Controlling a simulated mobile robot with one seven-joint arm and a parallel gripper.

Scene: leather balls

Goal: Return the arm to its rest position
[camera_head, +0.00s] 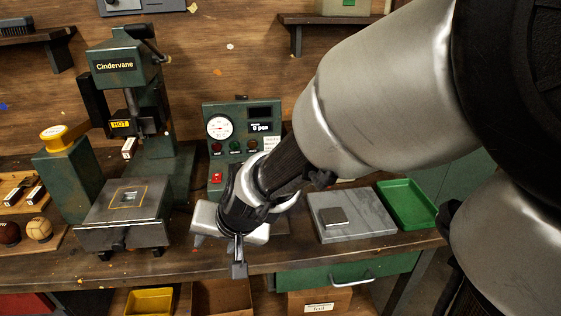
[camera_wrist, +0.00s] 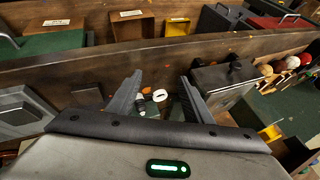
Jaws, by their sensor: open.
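My arm reaches in from the upper right in the head view. My gripper (camera_head: 238,265) points down near the front edge of the workbench (camera_head: 330,257), left of the grey slab. In the wrist view my gripper (camera_wrist: 160,92) has its two fingers spread wide apart. Small white and dark items (camera_wrist: 160,96) show between the fingers; they look to lie beyond them, and nothing appears gripped. The arm hides part of the bench and the back wall.
A green press (camera_head: 125,62) with a grey block (camera_head: 122,228) stands left. A gauge panel (camera_head: 219,127) is behind my gripper. A grey slab (camera_head: 375,222) and green tray (camera_head: 405,206) lie right. Balls (camera_head: 39,229) sit far left. A yellow bin (camera_head: 150,301) is below.

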